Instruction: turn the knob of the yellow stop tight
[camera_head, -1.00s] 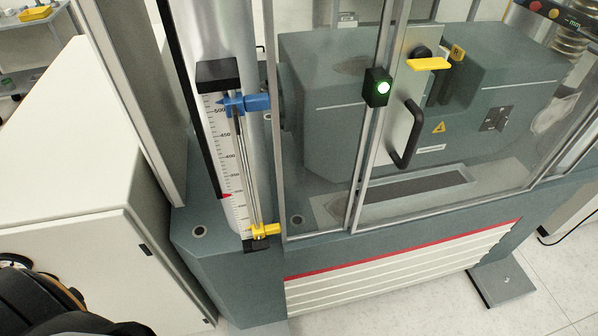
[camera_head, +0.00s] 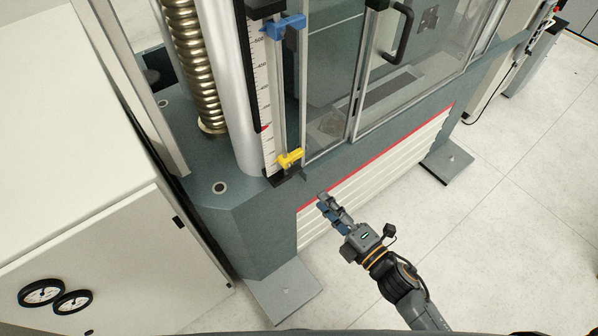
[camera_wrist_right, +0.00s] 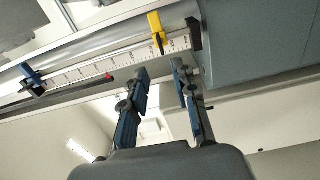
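The yellow stop (camera_head: 290,158) sits near the lower end of the scale rail (camera_head: 266,112) on the machine's column. It also shows in the right wrist view (camera_wrist_right: 157,31), with its knob part pointing toward the fingers. The blue stop (camera_head: 286,26) is near the top of the same rail and shows in the right wrist view (camera_wrist_right: 32,78). My right gripper (camera_head: 327,202) is below and to the right of the yellow stop, apart from it. In the right wrist view its fingers (camera_wrist_right: 158,80) are spread with nothing between them. My left gripper is not in view.
The glass door with a black handle (camera_head: 402,34) stands right of the rail. A white cabinet with two gauges (camera_head: 42,292) stands at the left. The machine's foot plate (camera_head: 284,290) sticks out below. The floor (camera_head: 520,240) at the right is clear.

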